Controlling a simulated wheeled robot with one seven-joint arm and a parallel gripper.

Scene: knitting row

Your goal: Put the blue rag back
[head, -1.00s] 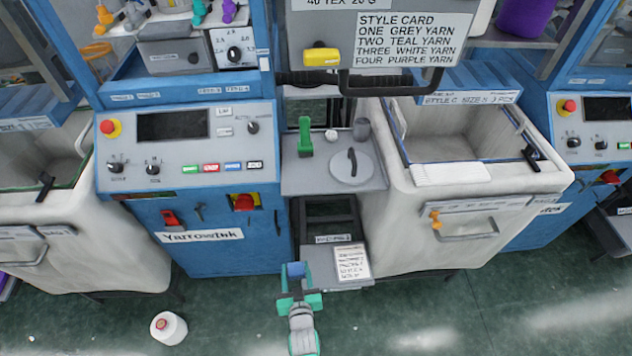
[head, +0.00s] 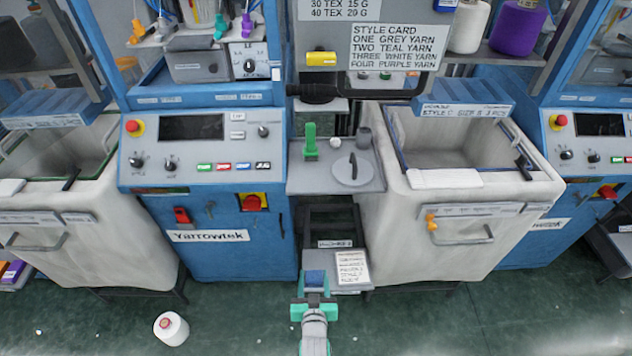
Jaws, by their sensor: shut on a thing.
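My gripper (head: 314,299), with green fingers, is low in the middle of the head view, above the floor in front of the narrow stand. It is shut on the blue rag (head: 315,278), a small blue piece showing just beyond the fingers. The stand (head: 300,180) is between the blue machine and the right white bin. A dark open holder with a label (head: 333,244) is under its top. Below that, a low grey shelf (head: 343,289) bears a printed card (head: 352,267). The rag is in front of this shelf's left part; I cannot tell whether they touch.
The right white bin (head: 470,232) and the Yarrowtek machine (head: 225,262) flank the stand.

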